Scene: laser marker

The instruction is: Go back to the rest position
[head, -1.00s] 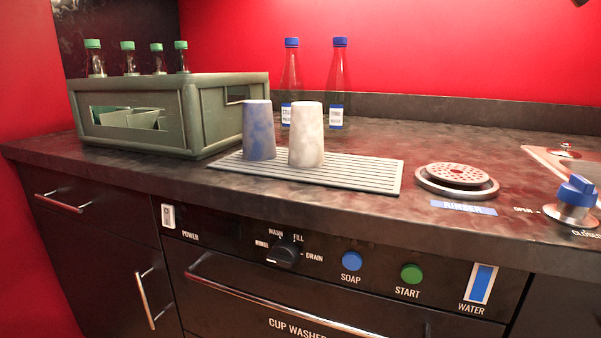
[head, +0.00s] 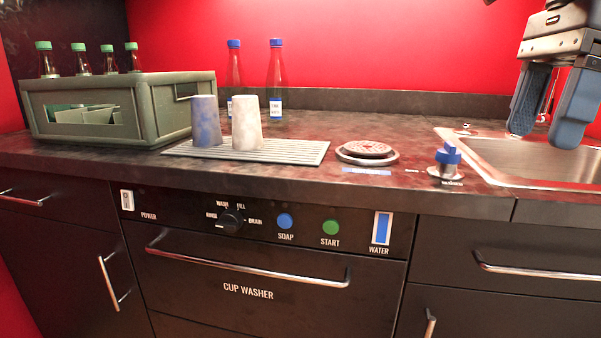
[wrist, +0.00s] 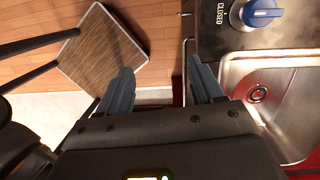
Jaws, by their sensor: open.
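My gripper (head: 545,108) is at the upper right of the head view, above the sink. Its two blue-grey fingers point down and stand apart, with nothing between them. In the wrist view my gripper (wrist: 157,88) is also open and empty, with the counter's front edge and the floor below it. The sink (wrist: 290,110) lies to the right of the fingers there.
The counter holds a green crate (head: 140,100), a blue cup (head: 206,122) and a white cup (head: 246,125) on a ribbed mat (head: 305,152), two blue-capped bottles, a rinser (head: 367,150) and a blue-handled valve (head: 447,160). A wooden-topped stool or table (wrist: 100,50) stands on the floor.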

